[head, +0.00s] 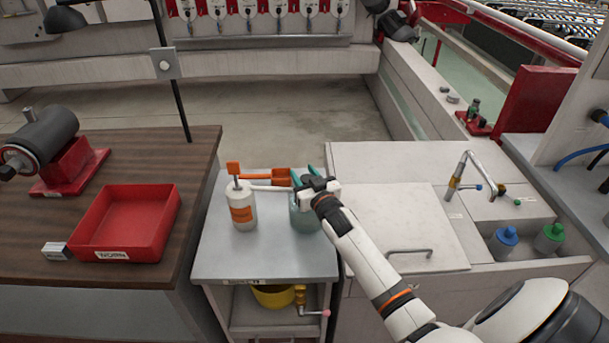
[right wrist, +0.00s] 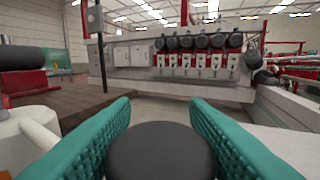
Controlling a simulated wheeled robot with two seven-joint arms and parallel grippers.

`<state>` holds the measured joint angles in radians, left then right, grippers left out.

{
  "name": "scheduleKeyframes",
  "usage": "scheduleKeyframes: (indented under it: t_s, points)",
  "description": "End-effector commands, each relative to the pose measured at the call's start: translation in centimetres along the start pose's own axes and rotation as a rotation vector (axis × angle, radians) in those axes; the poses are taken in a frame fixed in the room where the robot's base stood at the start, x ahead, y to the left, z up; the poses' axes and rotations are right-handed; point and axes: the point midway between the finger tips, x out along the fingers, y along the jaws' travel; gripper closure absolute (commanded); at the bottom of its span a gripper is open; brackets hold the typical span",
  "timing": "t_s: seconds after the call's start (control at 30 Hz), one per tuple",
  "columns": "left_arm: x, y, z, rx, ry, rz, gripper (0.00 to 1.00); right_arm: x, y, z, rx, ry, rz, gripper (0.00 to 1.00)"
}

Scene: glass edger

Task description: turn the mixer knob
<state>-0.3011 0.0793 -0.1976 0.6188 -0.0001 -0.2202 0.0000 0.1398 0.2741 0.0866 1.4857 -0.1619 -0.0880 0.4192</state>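The mixer knob (right wrist: 160,152) is a dark grey round cap low in the middle of the right wrist view. In the head view my right gripper (head: 312,180) is over a grey-green pot (head: 304,220) on the small grey table and hides the pot's top. The knob cannot be made out there. My left gripper is not in view.
A white bottle (head: 242,208) with an orange label stands just left of the pot. An orange-ended tool (head: 281,177) lies close behind the gripper. A red tray (head: 124,222) is on the wooden bench. A tap (head: 455,178) stands at right. The table's front is clear.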

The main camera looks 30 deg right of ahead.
Motion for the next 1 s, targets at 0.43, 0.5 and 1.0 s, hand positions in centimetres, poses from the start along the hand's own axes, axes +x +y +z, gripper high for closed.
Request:
scheduleKeyframes:
  t_s: [0.43,0.5,1.0]
  points:
    - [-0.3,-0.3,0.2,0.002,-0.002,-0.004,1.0,0.0,-0.1,0.1,-0.006,0.002,0.041,0.85]
    - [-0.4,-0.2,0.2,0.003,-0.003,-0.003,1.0,0.0,0.0,0.1,-0.007,0.001,0.073,0.85]
    - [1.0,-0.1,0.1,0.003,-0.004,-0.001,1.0,-0.1,0.4,-0.2,-0.009,0.001,0.405,0.85]
